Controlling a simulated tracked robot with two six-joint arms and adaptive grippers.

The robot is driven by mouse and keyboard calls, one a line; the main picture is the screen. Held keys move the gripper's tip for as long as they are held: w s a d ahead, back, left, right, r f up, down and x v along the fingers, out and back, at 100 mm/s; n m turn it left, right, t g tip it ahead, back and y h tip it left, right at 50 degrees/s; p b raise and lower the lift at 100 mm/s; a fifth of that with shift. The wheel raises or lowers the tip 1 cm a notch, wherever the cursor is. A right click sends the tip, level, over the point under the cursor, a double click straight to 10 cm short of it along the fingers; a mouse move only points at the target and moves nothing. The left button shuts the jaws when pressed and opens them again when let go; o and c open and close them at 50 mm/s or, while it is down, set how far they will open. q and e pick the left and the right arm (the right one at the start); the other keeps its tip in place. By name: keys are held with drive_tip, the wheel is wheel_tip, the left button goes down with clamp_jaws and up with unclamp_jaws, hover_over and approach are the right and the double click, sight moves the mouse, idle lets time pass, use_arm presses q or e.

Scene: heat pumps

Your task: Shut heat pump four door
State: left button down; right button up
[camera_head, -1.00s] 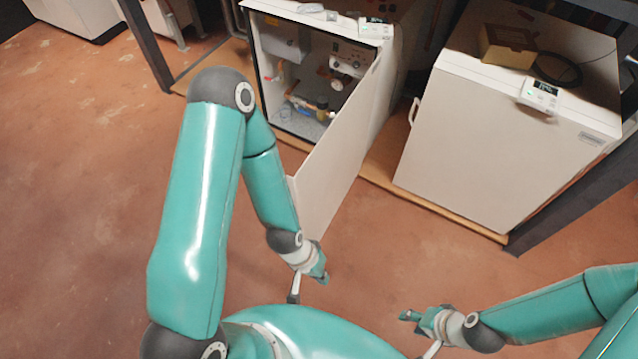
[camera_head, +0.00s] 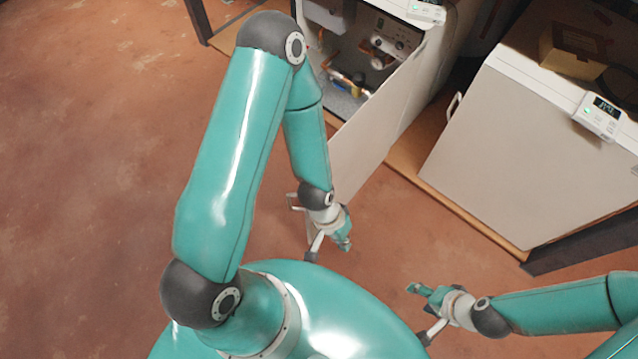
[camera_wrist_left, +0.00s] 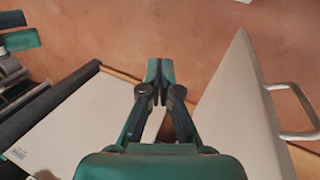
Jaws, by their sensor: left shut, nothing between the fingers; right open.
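The open heat pump (camera_head: 405,50) stands at the top middle of the head view, with its inside exposed. Its white door (camera_head: 362,138) is swung out towards me, and my left arm hides part of it. My right gripper (camera_head: 418,289) is open and empty, low right.
A closed heat pump (camera_head: 530,150) with a display (camera_head: 599,113) and a cardboard box (camera_head: 573,50) on top stands to the right. A dark frame post (camera_head: 198,20) is at upper left. The reddish floor (camera_head: 90,180) on the left is clear.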

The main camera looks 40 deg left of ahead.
use_arm(q)
drive_tip(key=d+f+m+g+y+b, duration=0.1)
drive_tip(key=d+f+m+g+b, duration=0.2)
drive_tip(key=m+b, duration=0.4)
drive_tip(key=w+a+r+m+t+y+b, duration=0.2)
drive_tip(key=w+r+m+y+b, duration=0.2)
drive_tip(key=r+m+y+b, duration=0.15)
drive_tip(key=w+a+r+m+t+y+b, duration=0.1)
drive_tip(key=w+a+r+m+y+b, duration=0.25)
drive_tip(key=r+m+y, duration=0.35)
drive_tip(key=a+r+b+x, duration=0.1)
drive_tip(key=b+x, duration=0.1)
drive_tip(key=x, duration=0.9)
drive_tip(key=shift+w+a, duration=0.2)
drive_tip(key=shift+a, duration=0.25)
